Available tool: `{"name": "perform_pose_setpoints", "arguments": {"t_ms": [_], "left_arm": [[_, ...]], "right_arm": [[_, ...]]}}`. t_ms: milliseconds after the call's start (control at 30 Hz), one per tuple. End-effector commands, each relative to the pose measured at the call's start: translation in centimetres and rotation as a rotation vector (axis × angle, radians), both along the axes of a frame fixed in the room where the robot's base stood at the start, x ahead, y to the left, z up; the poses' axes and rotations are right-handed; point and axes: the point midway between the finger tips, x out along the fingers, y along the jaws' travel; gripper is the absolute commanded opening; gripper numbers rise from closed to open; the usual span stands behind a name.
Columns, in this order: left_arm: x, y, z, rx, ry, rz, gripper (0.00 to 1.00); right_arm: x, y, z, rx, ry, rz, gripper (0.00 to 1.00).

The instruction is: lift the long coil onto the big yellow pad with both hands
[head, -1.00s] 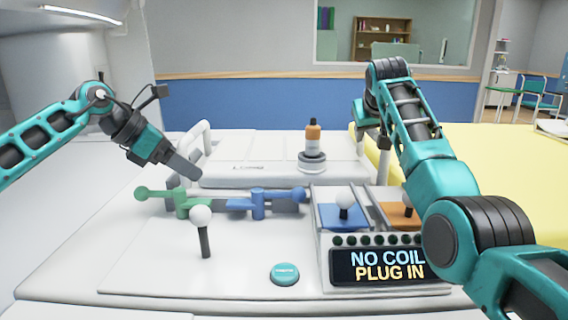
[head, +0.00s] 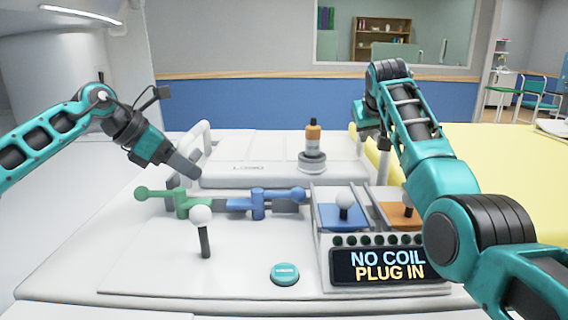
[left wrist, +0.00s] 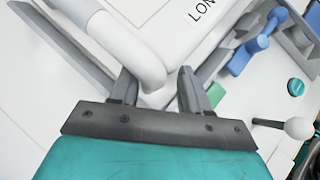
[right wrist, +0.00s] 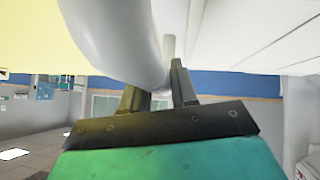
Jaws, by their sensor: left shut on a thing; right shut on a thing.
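The long coil (head: 255,150) is a flat white panel with a label and a raised loop handle at its left end. It lies level across the back of the white top; I cannot tell whether it touches it. My left gripper (head: 197,173) is shut on its left handle, which passes between the fingers in the left wrist view (left wrist: 140,55). My right gripper (right wrist: 155,80) is shut on a white handle (right wrist: 120,40) at the coil's right end; my arm largely hides that grip in the head view. The big yellow pad (head: 480,150) lies to the right, beyond my right arm.
A bottle-like orange and black object on a grey base (head: 312,150) stands at the coil. In front are green (head: 180,203) and blue (head: 258,203) levers, a white-knobbed stick (head: 202,218), a teal button (head: 285,273) and a display (head: 385,266) reading "NO COIL PLUG IN".

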Motion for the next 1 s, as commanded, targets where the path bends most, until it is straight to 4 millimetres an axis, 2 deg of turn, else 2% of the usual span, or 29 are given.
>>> {"name": "perform_pose_setpoints", "arguments": {"t_ms": [33,167,1000], "left_arm": [[0.0,-0.03,-0.01,0.002,-0.002,-0.001,0.11],[0.01,-0.03,0.0,0.002,-0.002,-0.001,0.0],[0.12,0.02,-0.02,0.006,-0.009,0.0,0.0]], "right_arm": [[0.01,0.02,-0.02,0.0,0.0,0.0,0.0],[0.01,0.03,-0.03,0.0,0.0,0.0,0.0],[-0.02,0.13,-0.05,0.001,0.001,0.001,0.0]]}}
